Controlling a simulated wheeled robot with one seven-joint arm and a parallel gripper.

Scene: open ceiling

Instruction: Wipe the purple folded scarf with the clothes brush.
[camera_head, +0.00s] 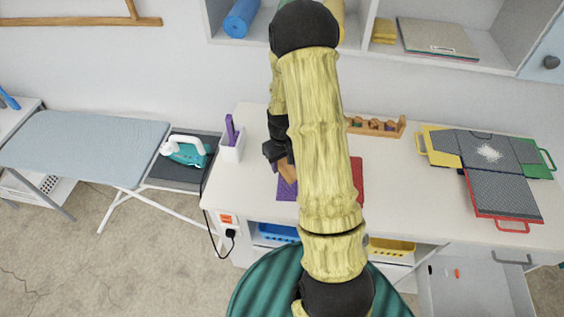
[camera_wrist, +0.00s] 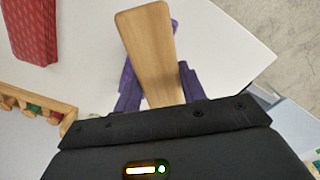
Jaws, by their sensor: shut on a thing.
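The purple folded scarf (camera_head: 286,191) lies on the white table, partly hidden behind my arm. My gripper (camera_head: 279,157) is shut on the brush, whose tan wood also shows in the head view (camera_head: 289,171). The brush is over the scarf; its underside is hidden, so I cannot tell whether it touches the cloth.
A red folded cloth (camera_head: 357,180) lies right of the scarf. A white holder (camera_head: 232,147) with a purple item stands at left. A wooden spool rack (camera_head: 376,126) is behind. A folding board (camera_head: 480,160) lies at right. An ironing board (camera_head: 85,145) with an iron (camera_head: 187,152) stands left.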

